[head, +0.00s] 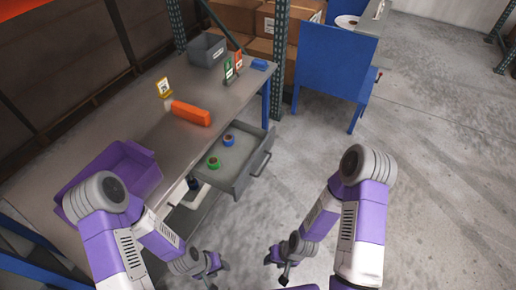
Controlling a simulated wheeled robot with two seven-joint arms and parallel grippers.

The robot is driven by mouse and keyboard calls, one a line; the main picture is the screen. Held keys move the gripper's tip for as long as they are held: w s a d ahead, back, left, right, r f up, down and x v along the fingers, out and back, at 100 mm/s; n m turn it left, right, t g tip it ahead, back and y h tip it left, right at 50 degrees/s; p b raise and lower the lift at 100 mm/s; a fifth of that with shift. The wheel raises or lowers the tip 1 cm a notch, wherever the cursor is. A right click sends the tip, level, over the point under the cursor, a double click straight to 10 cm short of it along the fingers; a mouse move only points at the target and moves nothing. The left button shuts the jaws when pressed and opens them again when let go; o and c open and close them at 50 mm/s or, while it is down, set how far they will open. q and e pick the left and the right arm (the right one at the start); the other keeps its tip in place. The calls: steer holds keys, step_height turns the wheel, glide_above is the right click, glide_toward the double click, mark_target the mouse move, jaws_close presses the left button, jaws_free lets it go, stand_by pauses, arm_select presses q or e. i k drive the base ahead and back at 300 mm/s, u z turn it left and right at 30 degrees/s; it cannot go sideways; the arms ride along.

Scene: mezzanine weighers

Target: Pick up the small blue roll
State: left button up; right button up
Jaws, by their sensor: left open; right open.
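The small blue roll (228,140) lies in the open grey drawer (244,178) under the workbench, towards the drawer's back. A small green roll (213,162) lies in the same drawer, nearer the left side. My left gripper (219,275) is open and empty, low in front of the bench and short of the drawer. My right gripper (276,268) is open and empty, to the right of the left one, over the floor. Both grippers are well apart from the blue roll.
On the bench (143,117) are a purple bin (142,170), an orange object (191,113), a grey bin (207,50), small signs and a blue item (259,64). A blue cabinet (333,62) stands at the back right. The concrete floor on the right is clear.

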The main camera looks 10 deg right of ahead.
mark_target(228, 137)
steer(key=z, duration=0.8)
steer(key=k, duration=1.05)
steer(key=z, duration=0.6)
steer(key=i, duration=1.55)
steer(key=u, duration=1.6)
steer(key=i, duration=0.85)
steer(key=u, duration=0.9)
